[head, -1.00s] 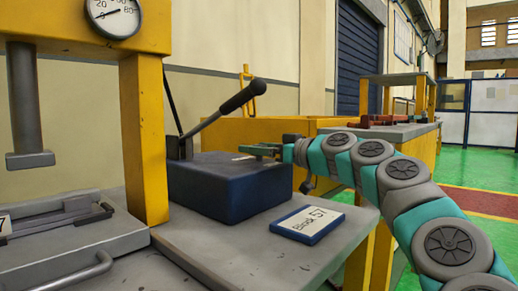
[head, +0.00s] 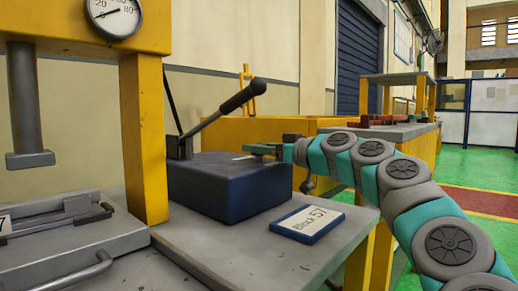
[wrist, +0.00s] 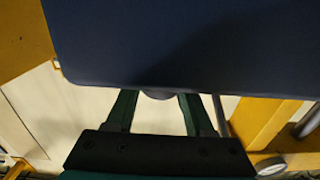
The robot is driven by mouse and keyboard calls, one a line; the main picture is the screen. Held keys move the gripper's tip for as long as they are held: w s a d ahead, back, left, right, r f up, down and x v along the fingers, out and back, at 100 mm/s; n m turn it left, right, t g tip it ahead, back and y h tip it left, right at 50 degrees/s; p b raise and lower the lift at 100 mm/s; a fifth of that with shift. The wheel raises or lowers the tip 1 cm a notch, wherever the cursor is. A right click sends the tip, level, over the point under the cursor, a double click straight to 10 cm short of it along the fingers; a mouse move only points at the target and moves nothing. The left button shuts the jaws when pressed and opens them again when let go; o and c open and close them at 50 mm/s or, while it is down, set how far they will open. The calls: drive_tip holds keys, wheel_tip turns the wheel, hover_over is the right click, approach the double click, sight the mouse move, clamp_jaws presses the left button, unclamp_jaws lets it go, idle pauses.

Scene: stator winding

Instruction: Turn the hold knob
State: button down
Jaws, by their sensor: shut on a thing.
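A dark blue pump box (head: 230,190) with a black-gripped lever (head: 225,110) stands on the grey bench. My gripper (head: 250,150) reaches in from the right, its fingers at the top right of the box. In the wrist view, the blue surface of the box (wrist: 180,40) fills the upper part. A small grey rounded piece, which looks like the hold knob (wrist: 158,94), shows at its edge. My green gripper fingers (wrist: 157,108) are on either side of this piece, shut on it. Most of the knob is hidden by the box in the wrist view and by the fingers in the head view.
A yellow press frame (head: 145,140) with a round gauge (head: 113,14) stands at the left.

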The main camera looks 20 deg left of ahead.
drive_tip(key=shift+f+m+t+h+b, duration=0.15)
drive_tip(key=shift+m+t+h+b, duration=0.3)
drive_tip(key=shift+t+b, duration=0.35)
drive_tip(key=shift+f+m+t, duration=0.1)
drive_tip(key=shift+m+t, duration=0.15)
drive_tip(key=shift+t, duration=0.15)
drive_tip(key=shift+r+m+t+h+p, duration=0.2)
drive_tip(key=shift+m+t+h+p, duration=0.3)
drive_tip(key=shift+m+t+h, duration=0.85)
drive_tip(key=m+t+h+p, duration=0.1)
drive_tip(key=p, duration=0.1)
drive_tip(key=m+t+h+p, duration=0.1)
drive_tip(key=p, duration=0.1)
drive_tip(key=m+t+h+p, duration=0.1)
drive_tip(key=p, duration=0.1)
drive_tip(key=shift+r+t, duration=0.25)
drive_tip(key=shift+m+h+p, duration=0.25)
drive_tip(key=shift+h+p, duration=0.25)
drive_tip(key=shift+p, duration=0.35)
drive_tip(key=m+t+h+p, duration=0.1)
drive_tip(key=p, duration=0.1)
drive_tip(key=shift+h+p, duration=0.3)
drive_tip(key=shift+p, duration=0.1)
drive_tip(key=shift+f+m+t+h+p, duration=0.1)
drive_tip(key=shift+m+t+h+p, duration=0.25)
drive_tip(key=shift+p, duration=0.6)
